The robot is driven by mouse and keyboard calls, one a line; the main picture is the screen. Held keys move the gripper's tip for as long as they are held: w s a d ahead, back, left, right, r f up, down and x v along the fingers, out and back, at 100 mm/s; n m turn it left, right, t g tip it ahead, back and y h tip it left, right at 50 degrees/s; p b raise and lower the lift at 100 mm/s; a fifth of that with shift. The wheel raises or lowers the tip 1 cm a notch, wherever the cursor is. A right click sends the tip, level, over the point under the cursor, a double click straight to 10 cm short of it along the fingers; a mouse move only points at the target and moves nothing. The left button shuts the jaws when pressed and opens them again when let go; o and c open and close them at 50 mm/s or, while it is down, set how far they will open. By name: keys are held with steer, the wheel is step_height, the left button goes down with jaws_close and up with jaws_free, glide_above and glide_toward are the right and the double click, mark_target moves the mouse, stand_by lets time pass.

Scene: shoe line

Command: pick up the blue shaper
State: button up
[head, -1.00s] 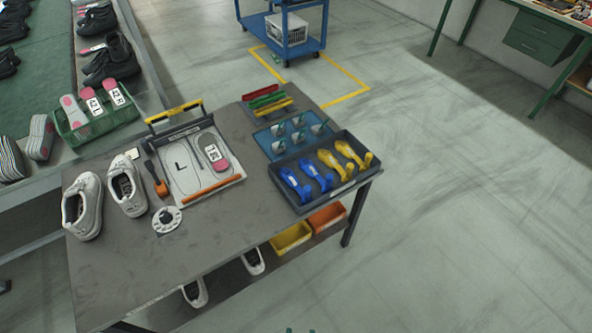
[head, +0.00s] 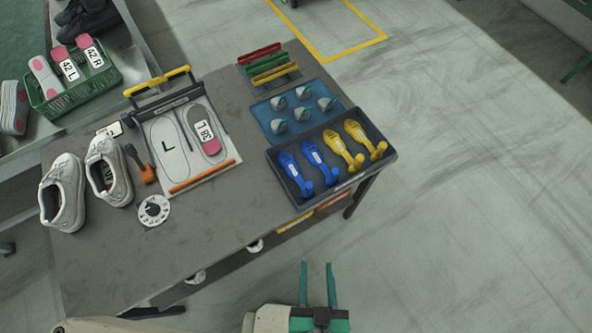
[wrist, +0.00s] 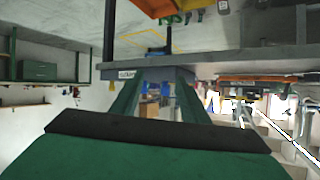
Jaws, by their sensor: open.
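Two blue shapers (head: 296,174) and (head: 321,162) lie side by side in the left half of a dark tray (head: 283,157) at the right end of the grey table. Two yellow shapers (head: 340,153) lie to their right in the same tray. My gripper (head: 318,268) is open and empty, with green fingers, in front of the table and below the tray in the head view. In the wrist view the green fingers (wrist: 153,98) stand apart with no shaper between them.
A blue mat (head: 262,112) with several small grey-green pieces lies behind the tray. A fitting board (head: 170,150), white shoes (head: 62,190) and a round dial (head: 153,210) occupy the table's left. The table's front edge lies between my gripper and the tray.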

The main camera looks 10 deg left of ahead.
steer(key=d+f+n+g+y, duration=0.1)
steer(key=d+f+g, duration=0.2)
steer(key=d+f, duration=0.25)
steer(key=w+d+r+n+g, duration=0.15)
steer(key=w+d+g, duration=0.45)
steer(key=w, duration=0.6)
steer(key=n+g+h, duration=0.2)
steer(key=n+g, duration=0.1)
steer(key=g, duration=0.1)
glide_toward(309, 185)
steer(key=shift+d+f, duration=0.4)
steer(key=shift+f, duration=0.1)
steer(key=f, duration=0.7)
steer(key=a+f, duration=0.1)
steer(key=f, duration=0.2)
steer(key=shift+f, duration=0.3)
